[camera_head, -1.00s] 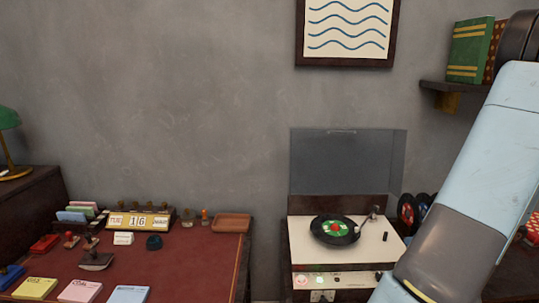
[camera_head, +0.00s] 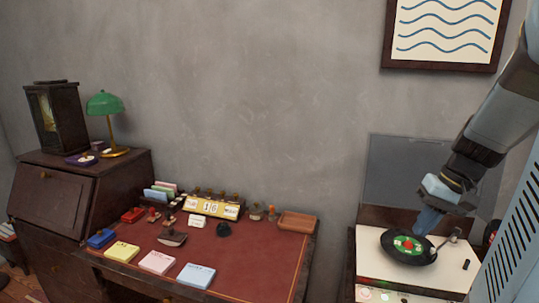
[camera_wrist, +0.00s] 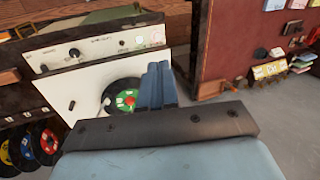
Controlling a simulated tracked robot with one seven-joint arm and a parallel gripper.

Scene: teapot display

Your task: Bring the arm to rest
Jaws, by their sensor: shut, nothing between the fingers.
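My gripper (camera_head: 430,219) hangs from my arm at the right of the head view, its blue fingers pointing down. In the wrist view the fingers (camera_wrist: 157,86) are together with nothing between them. In the head view the fingertips overlap the far edge of a black record with a green and red label (camera_head: 409,249) on a white record player (camera_head: 371,262). I cannot tell how high above it they are.
The record player's clear lid (camera_head: 395,170) stands open behind my gripper. A red-topped desk (camera_head: 255,258) to the left holds notepads, a stamp, a calendar and a tray (camera_head: 297,222). A green lamp (camera_head: 104,104) stands further left. Several records (camera_wrist: 25,148) stand in the wrist view's lower left.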

